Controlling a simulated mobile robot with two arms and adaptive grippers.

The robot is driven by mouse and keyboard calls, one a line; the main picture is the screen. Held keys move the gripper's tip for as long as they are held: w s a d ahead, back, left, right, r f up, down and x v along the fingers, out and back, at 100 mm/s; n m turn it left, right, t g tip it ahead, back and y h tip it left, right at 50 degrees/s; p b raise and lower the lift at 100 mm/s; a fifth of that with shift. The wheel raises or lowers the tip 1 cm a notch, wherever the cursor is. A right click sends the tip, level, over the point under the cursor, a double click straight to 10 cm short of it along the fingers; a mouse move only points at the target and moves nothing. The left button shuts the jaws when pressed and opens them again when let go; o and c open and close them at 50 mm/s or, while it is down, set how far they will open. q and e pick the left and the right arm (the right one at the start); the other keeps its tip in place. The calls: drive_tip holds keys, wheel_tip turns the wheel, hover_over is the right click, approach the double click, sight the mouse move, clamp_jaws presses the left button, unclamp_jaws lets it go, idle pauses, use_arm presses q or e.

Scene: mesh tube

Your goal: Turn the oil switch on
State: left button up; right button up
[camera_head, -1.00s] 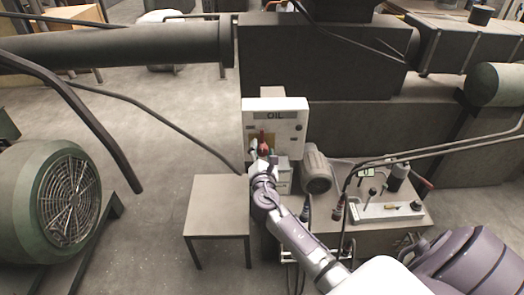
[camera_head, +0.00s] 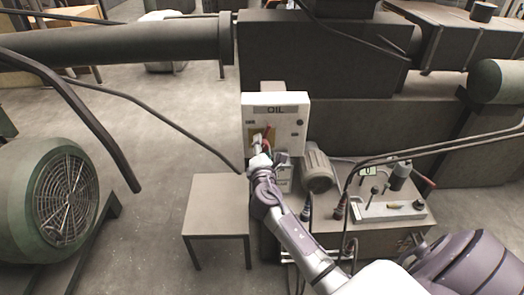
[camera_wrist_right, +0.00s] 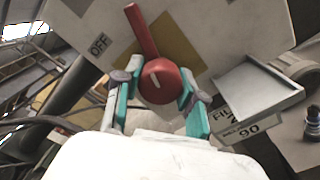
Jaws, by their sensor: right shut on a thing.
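The white oil box (camera_head: 288,127) with the "OIL" label stands at the middle of the head view. Its red switch (camera_head: 268,131) sits on a yellow plate on the front. In the right wrist view, the red switch (camera_wrist_right: 162,84) has a round knob and a long handle pointing up and slightly left. An "OFF" label (camera_wrist_right: 99,45) is left of the handle. My right gripper (camera_head: 261,148) is at the box front. In the wrist view its teal-padded fingers (camera_wrist_right: 157,88) are on either side of the round knob, shut on it. My left gripper is not in view.
A small grey table (camera_head: 216,205) stands left of my right arm. A motor (camera_head: 318,170) and a bench (camera_head: 385,238) with tools are to the right. A grey tray-like ledge (camera_wrist_right: 255,90) juts out right of the knob in the wrist view. A green fan motor (camera_head: 50,200) is at left.

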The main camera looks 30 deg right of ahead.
drive_tip(key=m+b, duration=0.2)
drive_tip(key=m, duration=0.2)
drive_tip(key=shift+f, duration=0.2)
drive_tip(key=m+b, duration=0.2)
drive_tip(key=m, duration=0.1)
drive_tip(key=shift+m, duration=0.3)
drive_tip(key=m+b, duration=0.2)
drive_tip(key=m, duration=0.1)
drive_tip(key=shift+r, duration=0.1)
drive_tip(key=shift+m+b, duration=0.55)
drive_tip(key=shift+m, duration=1.15)
drive_tip(key=o, duration=1.2)
drive_tip(key=shift+r, duration=0.1)
drive_tip(key=shift+c, duration=0.2)
